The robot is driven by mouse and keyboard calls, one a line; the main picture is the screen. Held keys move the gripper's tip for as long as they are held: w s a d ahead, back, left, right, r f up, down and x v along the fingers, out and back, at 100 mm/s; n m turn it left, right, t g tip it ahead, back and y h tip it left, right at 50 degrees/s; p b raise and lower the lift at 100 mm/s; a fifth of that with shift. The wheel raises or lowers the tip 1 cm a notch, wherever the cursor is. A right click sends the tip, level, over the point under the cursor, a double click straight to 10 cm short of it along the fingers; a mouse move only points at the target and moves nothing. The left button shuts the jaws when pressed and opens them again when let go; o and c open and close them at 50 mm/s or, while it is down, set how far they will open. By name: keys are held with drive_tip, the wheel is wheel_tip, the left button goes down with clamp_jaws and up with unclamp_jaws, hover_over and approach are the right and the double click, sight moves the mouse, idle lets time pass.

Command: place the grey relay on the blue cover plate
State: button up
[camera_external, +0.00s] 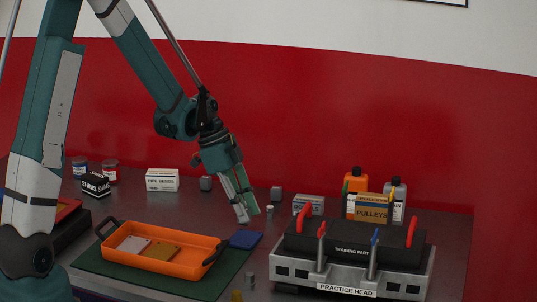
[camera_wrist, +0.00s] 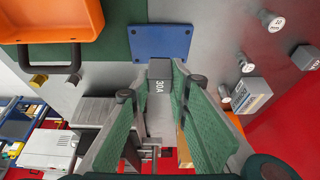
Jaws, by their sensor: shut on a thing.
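The grey relay (camera_wrist: 160,70), marked 30A, is between the green-padded fingers of my gripper (camera_wrist: 159,88) in the wrist view. My gripper is shut on it; it also shows in the external view (camera_external: 245,212), where the relay is hard to tell from the grey fingertips. The blue cover plate (camera_wrist: 160,42) lies flat just beyond the relay in the wrist view, with small holes at its corners. In the external view the plate (camera_external: 245,240) lies below the fingertips, right of the orange tray. The relay appears held above the table, apart from the plate.
The orange tray (camera_external: 200,263) sits on a green mat (camera_external: 92,262) left of the plate, with two small blocks inside. The practice head (camera_external: 350,265) stands to the right.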

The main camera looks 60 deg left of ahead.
drive_tip(key=shift+f, duration=0.3)
drive_tip(key=shift+f+b, duration=0.35)
drive_tip(key=shift+f, duration=1.5)
drive_tip(key=shift+f, duration=0.15)
drive_tip(key=o, duration=0.9)
drive_tip(key=shift+c, duration=0.2)
drive_tip(key=p+v, duration=0.2)
drive_tip(key=v, duration=1)
drive_tip(key=shift+d+r, duration=0.1)
drive_tip(key=shift+r, duration=0.1)
